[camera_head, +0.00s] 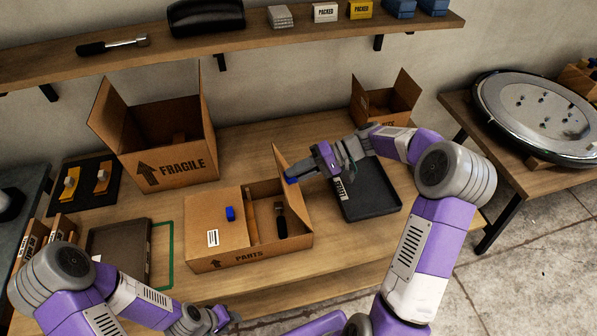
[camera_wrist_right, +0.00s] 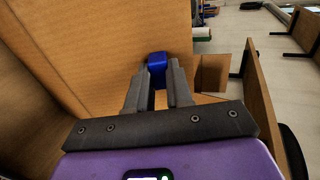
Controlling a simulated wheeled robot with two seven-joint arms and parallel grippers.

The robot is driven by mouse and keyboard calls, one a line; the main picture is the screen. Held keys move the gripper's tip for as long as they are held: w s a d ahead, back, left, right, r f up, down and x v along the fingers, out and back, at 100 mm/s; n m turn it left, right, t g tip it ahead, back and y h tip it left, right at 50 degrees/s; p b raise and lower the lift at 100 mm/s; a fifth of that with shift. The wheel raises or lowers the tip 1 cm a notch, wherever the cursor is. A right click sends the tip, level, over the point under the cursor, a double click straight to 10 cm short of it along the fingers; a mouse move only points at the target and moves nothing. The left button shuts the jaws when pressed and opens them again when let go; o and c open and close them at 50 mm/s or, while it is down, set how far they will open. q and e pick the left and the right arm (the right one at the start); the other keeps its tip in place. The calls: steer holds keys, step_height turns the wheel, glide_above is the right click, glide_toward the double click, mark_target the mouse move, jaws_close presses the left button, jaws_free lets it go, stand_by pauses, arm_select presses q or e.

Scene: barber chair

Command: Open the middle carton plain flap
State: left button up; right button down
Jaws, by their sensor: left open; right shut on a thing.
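The middle carton (camera_head: 215,262), marked PARTS, stands on the bench. Its left flap (camera_head: 205,212) lies shut and bears a white label and a blue knob (camera_head: 230,213). Its right flap (camera_head: 296,205), with no label in sight, stands raised, so the right half is open. My right gripper (camera_head: 297,178) is to the right of this flap and shut on its blue knob (camera_head: 290,180). The knob (camera_wrist_right: 157,62) also shows between the fingertips in the right wrist view. My left gripper (camera_head: 230,318) is open, low in front of the bench, apart from the carton.
A black-handled tool (camera_head: 281,222) shows inside the carton. The FRAGILE carton (camera_head: 170,165) stands behind left, with flaps up. A smaller open carton (camera_head: 385,105) is at the back right. A dark tray (camera_head: 370,195) lies under my right forearm. A shelf (camera_head: 260,40) runs above.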

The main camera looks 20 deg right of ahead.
steer(key=c, duration=1)
jaws_free()
steer(key=p+v, duration=0.1)
steer(key=v, duration=0.6)
steer(key=shift+d+r, duration=0.2)
steer(key=shift+d, duration=0.05)
